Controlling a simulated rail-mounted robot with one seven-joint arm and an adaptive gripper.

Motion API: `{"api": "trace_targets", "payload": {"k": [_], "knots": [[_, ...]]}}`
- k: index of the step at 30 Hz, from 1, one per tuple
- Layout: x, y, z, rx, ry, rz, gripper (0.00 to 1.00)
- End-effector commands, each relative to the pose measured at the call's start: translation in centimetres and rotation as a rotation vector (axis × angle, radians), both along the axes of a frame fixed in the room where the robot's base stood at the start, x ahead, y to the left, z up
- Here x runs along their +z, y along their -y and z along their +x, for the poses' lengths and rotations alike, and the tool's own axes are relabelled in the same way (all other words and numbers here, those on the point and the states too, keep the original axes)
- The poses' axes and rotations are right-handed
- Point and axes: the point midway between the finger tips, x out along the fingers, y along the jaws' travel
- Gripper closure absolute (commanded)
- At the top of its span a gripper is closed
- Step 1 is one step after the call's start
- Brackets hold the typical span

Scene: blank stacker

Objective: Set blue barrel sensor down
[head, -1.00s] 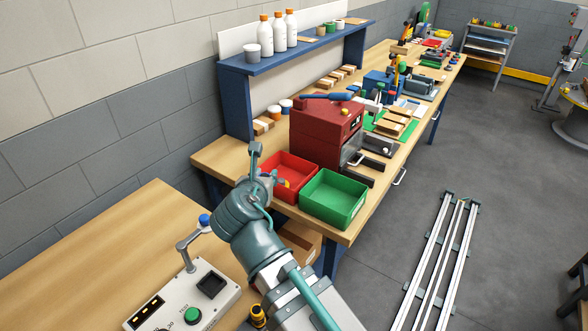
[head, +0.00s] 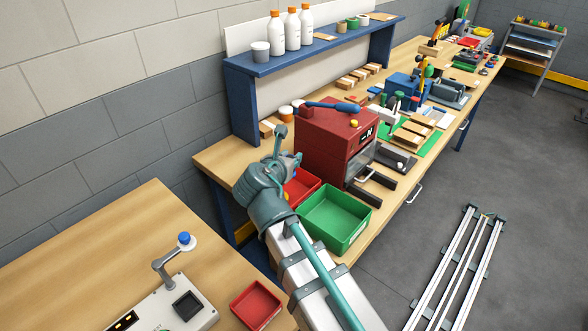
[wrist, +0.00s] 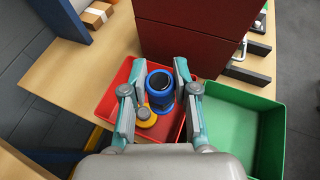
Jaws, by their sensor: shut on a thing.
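The blue barrel sensor (wrist: 160,98), a short blue cylinder with a dark round top, is between the fingers of my gripper (wrist: 157,74) in the wrist view. My gripper is shut on it, with one finger on each side. The sensor appears above the red bin (wrist: 115,104); how high, I cannot tell. A yellow round thing (wrist: 146,119) lies low in that bin, partly hidden by the sensor and a finger. In the head view my gripper (head: 287,160) is over the red bin (head: 307,184), and my arm hides most of the sensor.
A green bin (head: 338,215), seemingly empty, stands right of the red bin. A dark red box-shaped machine (head: 325,150) stands close behind both. A smaller red tray (head: 256,304) and a control box (head: 165,312) are on the front bench (head: 110,240). A blue shelf (head: 300,62) runs along the wall.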

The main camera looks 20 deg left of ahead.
Motion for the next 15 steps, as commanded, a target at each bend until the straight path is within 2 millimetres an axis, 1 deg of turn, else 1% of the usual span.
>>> {"api": "trace_targets", "payload": {"k": [1, 4, 6, 9, 12, 15], "knots": [[-0.4, -0.3, 1.5, -0.002, -0.002, -0.003, 1.00], [-1.4, -0.7, 3.7, -0.002, -0.002, -0.003, 1.00], [-2.7, -0.8, 4.5, -0.001, -0.002, -0.004, 1.00], [-4.2, -1.0, 5.7, 0.000, -0.001, -0.003, 1.00], [-5.4, -1.1, 6.6, 0.001, -0.001, -0.002, 1.00], [-6.1, -1.2, 7.1, 0.000, 0.000, -0.001, 1.00]]}}
